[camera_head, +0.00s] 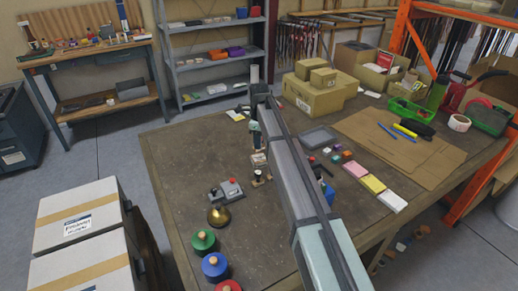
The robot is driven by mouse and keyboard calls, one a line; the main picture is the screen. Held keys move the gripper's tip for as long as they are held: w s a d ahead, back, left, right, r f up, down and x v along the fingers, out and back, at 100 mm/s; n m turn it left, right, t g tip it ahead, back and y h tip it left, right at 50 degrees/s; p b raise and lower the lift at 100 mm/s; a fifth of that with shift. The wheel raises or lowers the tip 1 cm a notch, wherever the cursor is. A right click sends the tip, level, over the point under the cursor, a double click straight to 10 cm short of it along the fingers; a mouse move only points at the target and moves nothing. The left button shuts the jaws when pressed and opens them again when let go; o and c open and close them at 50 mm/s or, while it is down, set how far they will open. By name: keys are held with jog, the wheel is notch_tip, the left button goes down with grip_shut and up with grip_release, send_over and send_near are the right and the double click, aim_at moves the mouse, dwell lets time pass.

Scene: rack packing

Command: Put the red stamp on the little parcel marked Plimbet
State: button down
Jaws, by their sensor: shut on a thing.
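My gripper (259,151) points down over the middle of the worktable (175,165), beyond the grey device. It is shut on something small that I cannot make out. A small pale block (258,160) shows right at the fingertips; I cannot tell whether it is held or lies beneath. A small dark-topped piece (258,177) stands just nearer. A round red knobbed piece (228,287) is cut off by the bottom edge, in line with a blue one (215,266) and a green one (203,241). I cannot tell which thing is the red stamp, and no Plimbet marking is readable.
A grey device with a red button (228,188) and a brass dome (219,217) stand left of my arm. Cartons (313,97) stand behind.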

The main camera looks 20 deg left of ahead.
jog(key=shift+f, duration=1.85)
jog(key=shift+f, duration=0.15)
jog(key=c, duration=0.9)
grip_release()
jog(key=shift+o, duration=0.2)
notch_tip(320, 180, up, 12)
jog(key=shift+r, duration=0.2)
